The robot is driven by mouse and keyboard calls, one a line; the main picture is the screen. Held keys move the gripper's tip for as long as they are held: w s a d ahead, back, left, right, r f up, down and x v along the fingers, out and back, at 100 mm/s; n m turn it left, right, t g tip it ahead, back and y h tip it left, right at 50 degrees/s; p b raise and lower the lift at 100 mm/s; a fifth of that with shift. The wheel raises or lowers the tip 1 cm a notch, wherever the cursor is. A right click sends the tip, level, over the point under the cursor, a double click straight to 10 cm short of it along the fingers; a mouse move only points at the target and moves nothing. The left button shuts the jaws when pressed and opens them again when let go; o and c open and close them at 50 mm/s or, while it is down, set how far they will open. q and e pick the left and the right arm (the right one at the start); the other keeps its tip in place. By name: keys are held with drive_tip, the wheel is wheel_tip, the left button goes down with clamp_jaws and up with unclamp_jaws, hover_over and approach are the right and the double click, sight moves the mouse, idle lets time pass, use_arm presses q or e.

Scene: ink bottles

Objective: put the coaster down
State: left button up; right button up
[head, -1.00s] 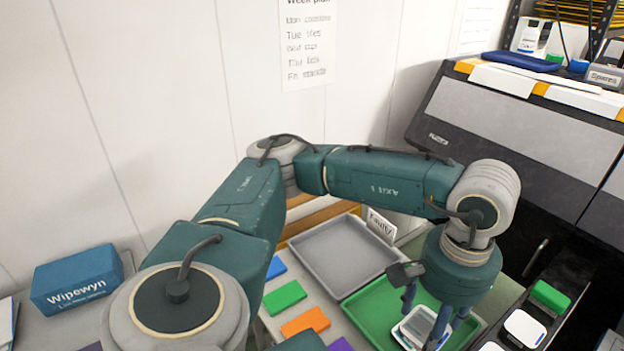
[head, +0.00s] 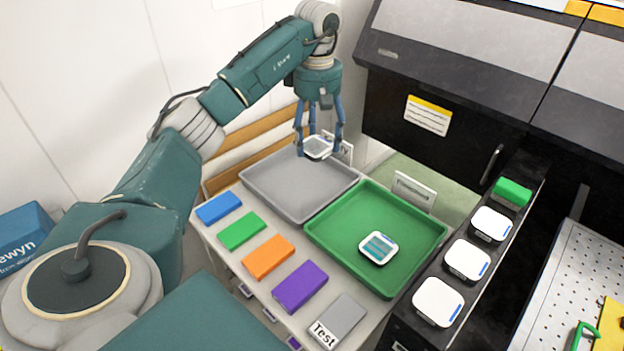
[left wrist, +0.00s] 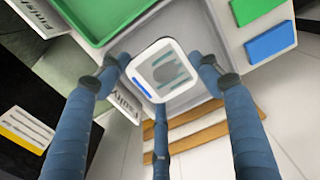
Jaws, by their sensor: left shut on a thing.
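The coaster (head: 318,148) is a white rounded square with a teal patterned face and a blue mark on one edge. My left gripper (head: 319,138) is shut on it above the back part of the grey tray (head: 270,181). In the left wrist view the coaster (left wrist: 165,68) sits between the blue fingers, face towards the camera, with the grey tray (left wrist: 205,45) behind it. A similar white square (head: 378,247) with a teal face lies in the green tray (head: 335,240). My right gripper is not in view.
Blue, green, orange, purple and grey blocks (head: 268,251) line the table's front. A black cabinet (head: 440,80) rises behind. The grey tray's floor looks clear.

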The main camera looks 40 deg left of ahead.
use_arm(q)
drive_tip(key=p, duration=0.1)
hover_over(316, 192)
wheel_tip(316, 192, down, 10)
drive_tip(key=shift+f, duration=0.15)
wheel_tip(316, 192, down, 4)
drive_tip(key=shift+s+d+r+p, duration=0.1)
drive_tip(key=shift+p, duration=0.2)
drive_tip(key=shift+f, duration=0.3)
drive_tip(key=shift+f, duration=0.2)
drive_tip(key=o, duration=1.7)
drive_tip(key=shift+c, duration=0.2)
drive_tip(key=shift+r, duration=0.1)
